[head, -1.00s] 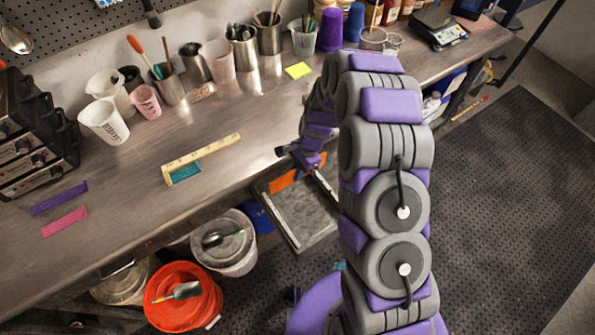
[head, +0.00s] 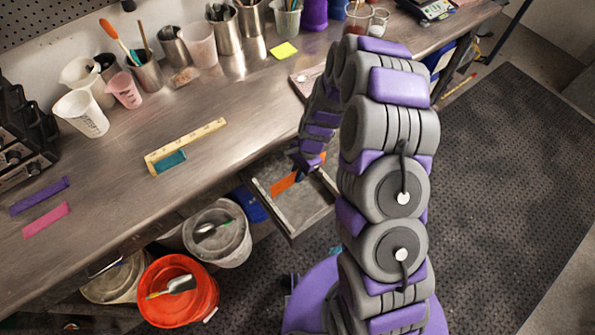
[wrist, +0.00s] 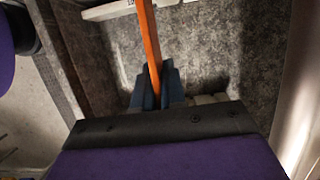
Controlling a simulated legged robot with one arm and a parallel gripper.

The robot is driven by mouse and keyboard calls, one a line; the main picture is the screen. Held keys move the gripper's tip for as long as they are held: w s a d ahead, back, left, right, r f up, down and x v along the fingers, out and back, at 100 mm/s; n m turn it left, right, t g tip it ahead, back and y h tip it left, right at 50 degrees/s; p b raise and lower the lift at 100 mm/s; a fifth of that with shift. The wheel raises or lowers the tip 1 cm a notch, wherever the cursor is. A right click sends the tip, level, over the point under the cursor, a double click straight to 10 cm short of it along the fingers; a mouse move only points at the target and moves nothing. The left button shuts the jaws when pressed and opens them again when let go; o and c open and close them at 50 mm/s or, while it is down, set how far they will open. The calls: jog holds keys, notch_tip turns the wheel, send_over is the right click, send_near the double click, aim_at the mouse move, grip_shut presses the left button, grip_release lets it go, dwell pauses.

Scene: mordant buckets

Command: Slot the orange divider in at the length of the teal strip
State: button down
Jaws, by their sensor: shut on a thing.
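The orange divider (head: 284,184) is held upright on edge at the open drawer (head: 291,231), by its left inner part in the head view. In the wrist view the divider (wrist: 149,42) runs up from between the blue fingers of my gripper (wrist: 156,90), which is shut on it. I cannot tell whether its lower edge touches the drawer floor. The teal strip (head: 171,162) lies on the bench against a yellow ruler (head: 185,146), near the ruler's left end. My arm hides part of the drawer in the head view.
In the wrist view a white strip with dark marks (wrist: 108,11) lies at the drawer's far edge. Purple (head: 39,196) and pink (head: 46,220) strips lie on the bench. Cups line the bench back.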

notch_tip(320, 180, down, 6)
jog(key=shift+r+b, duration=0.1)
jog(key=shift+b, duration=0.35)
dwell(0.3)
jog(key=shift+p, duration=0.65)
dwell(1.6)
jog(key=shift+f+b, duration=1.05)
jog(key=shift+f, duration=1.9)
jog(key=c, duration=1.1)
grip_release()
jog(key=shift+r, duration=0.1)
jog(key=p+v, duration=0.3)
jog(key=v, duration=1.4)
jog(key=shift+d, duration=0.1)
